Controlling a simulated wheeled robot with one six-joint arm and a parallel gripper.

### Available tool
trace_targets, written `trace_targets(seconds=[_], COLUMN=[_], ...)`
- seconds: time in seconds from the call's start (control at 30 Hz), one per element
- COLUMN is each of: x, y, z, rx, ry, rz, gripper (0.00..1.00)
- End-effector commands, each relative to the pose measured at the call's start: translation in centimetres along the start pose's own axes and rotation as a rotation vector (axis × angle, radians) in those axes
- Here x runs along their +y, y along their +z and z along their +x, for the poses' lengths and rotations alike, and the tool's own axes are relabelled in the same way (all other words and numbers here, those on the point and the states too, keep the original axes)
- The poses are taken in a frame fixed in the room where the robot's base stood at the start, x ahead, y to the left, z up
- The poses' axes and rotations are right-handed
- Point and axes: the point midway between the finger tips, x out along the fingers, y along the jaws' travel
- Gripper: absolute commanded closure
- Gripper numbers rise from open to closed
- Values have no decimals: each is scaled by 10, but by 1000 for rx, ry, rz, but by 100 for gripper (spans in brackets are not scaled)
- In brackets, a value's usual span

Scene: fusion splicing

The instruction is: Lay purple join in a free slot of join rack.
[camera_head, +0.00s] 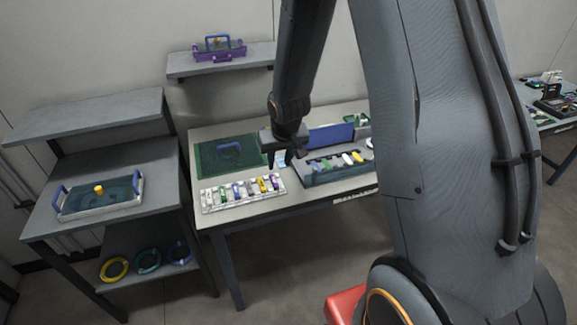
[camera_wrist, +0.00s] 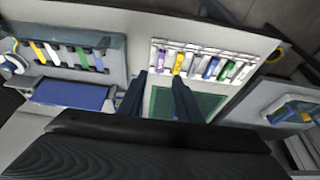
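My gripper (camera_head: 277,158) hangs above the table near the right end of a white slotted rack (camera_head: 240,208). In the wrist view its two dark fingers (camera_wrist: 159,82) stand apart with nothing seen between them. The purple join (camera_wrist: 160,62) lies at the left end of the white rack in the wrist view, just beyond the fingertips, beside a yellow join (camera_wrist: 178,63). A dark tray (camera_head: 310,180), also in the wrist view (camera_wrist: 116,70), holds several green, white and yellow joins in a row. I cannot tell from any label which of the two is the join rack.
A green mat (camera_head: 205,160) lies behind the white rack with a blue handle on it. A blue panel (camera_wrist: 70,95) stands along the dark tray. On a side table at left is a tray with blue handles (camera_head: 125,202). A shelf holds a purple case (camera_head: 220,54).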

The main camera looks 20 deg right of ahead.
Motion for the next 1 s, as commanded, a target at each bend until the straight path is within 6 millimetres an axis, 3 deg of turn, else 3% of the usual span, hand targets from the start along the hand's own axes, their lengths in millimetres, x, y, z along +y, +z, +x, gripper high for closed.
trace_targets(seconds=[0.17, 0.3, 0.5, 0.7, 1.0], x=[5, 5, 2, -2, -2], y=[28, 65, 113, 135, 137], z=[-64, -113, -160, -177, -178], rx=[-36, -79, -130, -154, -156], ry=[16, 17, 4, -7, -8], rz=[3, 4, 3, 2, 1], gripper=[68, 68, 68, 68, 68])
